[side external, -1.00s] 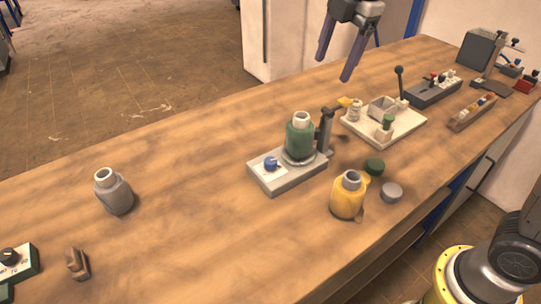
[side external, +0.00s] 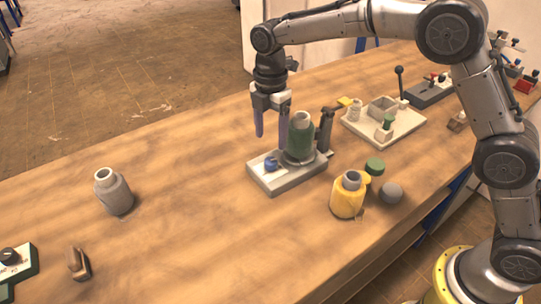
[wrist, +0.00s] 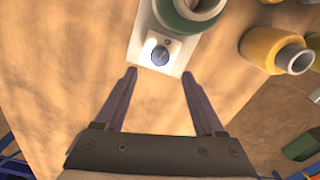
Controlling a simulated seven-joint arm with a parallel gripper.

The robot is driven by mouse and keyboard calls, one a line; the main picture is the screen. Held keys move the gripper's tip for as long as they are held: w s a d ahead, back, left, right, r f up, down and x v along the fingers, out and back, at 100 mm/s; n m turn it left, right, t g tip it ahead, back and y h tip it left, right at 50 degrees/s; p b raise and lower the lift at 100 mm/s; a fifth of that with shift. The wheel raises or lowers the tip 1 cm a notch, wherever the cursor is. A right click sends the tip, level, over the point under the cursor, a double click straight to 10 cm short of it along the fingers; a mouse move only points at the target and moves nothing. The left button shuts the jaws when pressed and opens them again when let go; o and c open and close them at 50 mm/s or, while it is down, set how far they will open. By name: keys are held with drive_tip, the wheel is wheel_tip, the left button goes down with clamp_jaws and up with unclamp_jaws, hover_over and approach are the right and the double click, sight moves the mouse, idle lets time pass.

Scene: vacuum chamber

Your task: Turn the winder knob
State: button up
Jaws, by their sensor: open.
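The winder is a light grey base (side external: 293,178) on the wooden bench, with a small blue knob (side external: 270,164) on a white plate at its left end. A green bottle-shaped spool (side external: 301,140) stands upright on the base beside the knob. In the wrist view the blue knob (wrist: 160,55) is just beyond my fingertips, a little above the middle of the gap. My gripper (side external: 271,141) points down above the knob end of the base, fingers apart and empty. In the wrist view my gripper (wrist: 158,73) is open, touching nothing.
A dark post (side external: 326,128) with a yellow tip rises behind the green spool. A yellow bottle (side external: 347,196) and small green and grey caps stand to the right. A grey bottle (side external: 113,192) stands far left. The bench between it and the base is clear.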

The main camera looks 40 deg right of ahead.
sight(271, 161)
wheel_tip(271, 161, down, 8)
drive_tip(key=shift+r, duration=0.25)
clamp_jaws()
idle(0.4)
